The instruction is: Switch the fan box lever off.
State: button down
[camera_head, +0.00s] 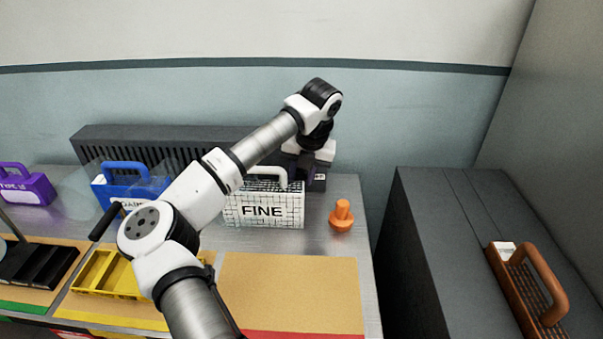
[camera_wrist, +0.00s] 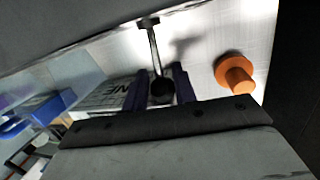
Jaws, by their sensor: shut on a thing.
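A lever shows in the wrist view as a thin metal rod (camera_wrist: 154,50) with a round black knob (camera_wrist: 160,88). Its upper end meets a dark pivot at the edge of a grey body (camera_wrist: 75,28). My gripper (camera_wrist: 161,86) has its two dark fingers closed on either side of the knob and is shut on it. In the head view, my gripper (camera_head: 306,172) points down behind the white FINE box, and the lever is hidden there. A dark box part (camera_head: 319,183) with a small label shows beside my gripper. I cannot tell the lever's marked position.
The white FINE box (camera_head: 262,211) stands close in front of my gripper. An orange knobbed piece (camera_head: 341,217) stands to its right. A long dark slotted unit (camera_head: 150,145) runs along the wall. A blue caddy (camera_head: 128,190) is left. The tan mat (camera_head: 290,290) is clear.

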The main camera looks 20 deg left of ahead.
jog(key=shift+s+d+f+b, duration=0.1)
jog(key=shift+s+f+b, duration=0.1)
jog(key=shift+f+b, duration=0.55)
jog(key=shift+b, duration=0.25)
jog(key=c, duration=1.2)
grip_release()
jog(key=shift+r, duration=0.25)
jog(key=shift+o, duration=0.2)
jog(key=shift+r, duration=0.1)
jog(key=shift+r, duration=0.2)
jog(key=b+v, duration=0.2)
jog(key=v, duration=1.1)
jog(key=shift+d+r, duration=0.15)
